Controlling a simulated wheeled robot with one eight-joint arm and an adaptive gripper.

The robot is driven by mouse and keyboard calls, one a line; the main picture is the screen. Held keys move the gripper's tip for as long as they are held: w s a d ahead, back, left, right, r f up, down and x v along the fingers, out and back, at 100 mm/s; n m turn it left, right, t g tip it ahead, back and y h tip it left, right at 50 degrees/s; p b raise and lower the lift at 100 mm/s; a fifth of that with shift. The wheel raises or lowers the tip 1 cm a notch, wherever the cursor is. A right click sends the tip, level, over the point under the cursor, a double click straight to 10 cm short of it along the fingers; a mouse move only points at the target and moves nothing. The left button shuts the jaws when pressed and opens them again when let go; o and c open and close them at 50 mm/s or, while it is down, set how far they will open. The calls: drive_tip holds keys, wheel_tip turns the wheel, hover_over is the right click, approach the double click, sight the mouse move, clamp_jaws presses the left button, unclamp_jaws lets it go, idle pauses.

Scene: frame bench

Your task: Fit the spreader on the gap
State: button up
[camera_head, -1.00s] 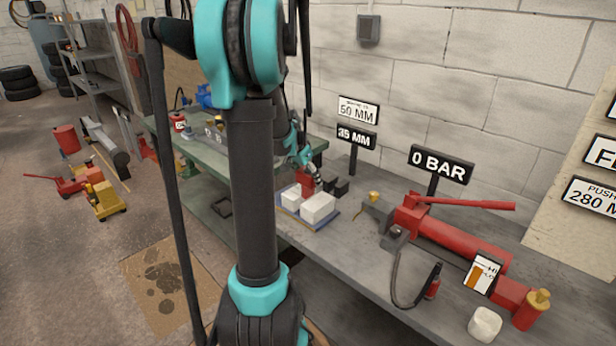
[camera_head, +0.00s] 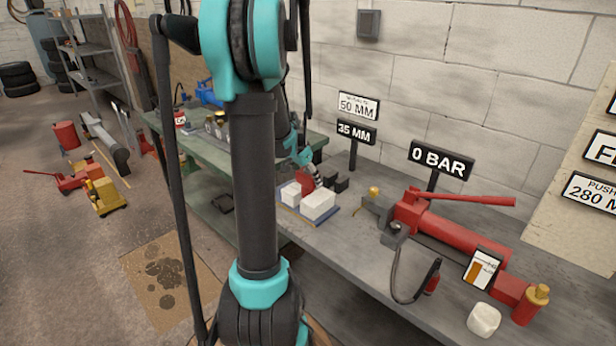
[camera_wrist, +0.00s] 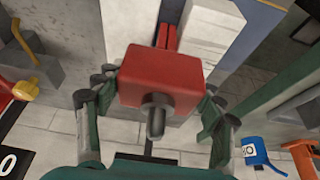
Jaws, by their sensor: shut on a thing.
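My gripper (camera_wrist: 160,92) is shut on the red spreader (camera_wrist: 160,72), a boxy body with a grey round coupling facing the wrist camera. Its two narrow red prongs point away from my gripper, beside a white block (camera_wrist: 212,28). In the head view the spreader (camera_head: 304,181) is just behind two white blocks, a smaller one (camera_head: 291,195) and a larger one (camera_head: 318,205), on a blue board (camera_head: 306,221). A gap shows between the blocks. I cannot tell whether the prong tips are in it or touch a block.
A red ram (camera_head: 455,240) with a hose lies on the bench to the right. Signs read 35 MM (camera_head: 356,132), 50 MM (camera_head: 357,106) and 0 BAR (camera_head: 441,160). Small dark blocks (camera_head: 341,185) stand close right of the spreader.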

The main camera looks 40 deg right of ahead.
sight(308, 185)
drive_tip(key=shift+f, duration=1.6)
drive_tip(key=o, duration=2)
drive_tip(key=shift+c, duration=0.2)
drive_tip(key=v, duration=1.2)
drive_tip(key=shift+a, duration=0.1)
drive_tip(key=a+f+n+t, duration=0.1)
drive_tip(key=a+f+n, duration=0.1)
drive_tip(key=a, duration=0.7)
drive_tip(key=a+f+n+t+y, duration=0.1)
drive_tip(key=a+f+n, duration=0.1)
drive_tip(key=a+n, duration=0.3)
drive_tip(key=a+f+n+t+y, duration=0.1)
drive_tip(key=a+n, duration=0.3)
drive_tip(key=a, duration=1)
drive_tip(key=shift+s+f, duration=0.35)
drive_tip(key=shift+f, duration=0.4)
drive_tip(key=s+a+f+n, duration=0.1)
drive_tip(key=s+a+n, duration=0.1)
drive_tip(key=a, duration=0.1)
drive_tip(key=s+a+f+n+y, duration=0.1)
drive_tip(key=s+a+f+n, duration=0.1)
drive_tip(key=a, duration=0.2)
drive_tip(key=s+a+f+n+y, duration=0.1)
drive_tip(key=s+a+n, duration=0.1)
drive_tip(key=a, duration=0.2)
drive_tip(key=shift+s+f+t, duration=0.2)
drive_tip(key=shift+s+t, duration=0.1)
drive_tip(key=shift+t, duration=0.1)
drive_tip(key=shift+c, duration=0.4)
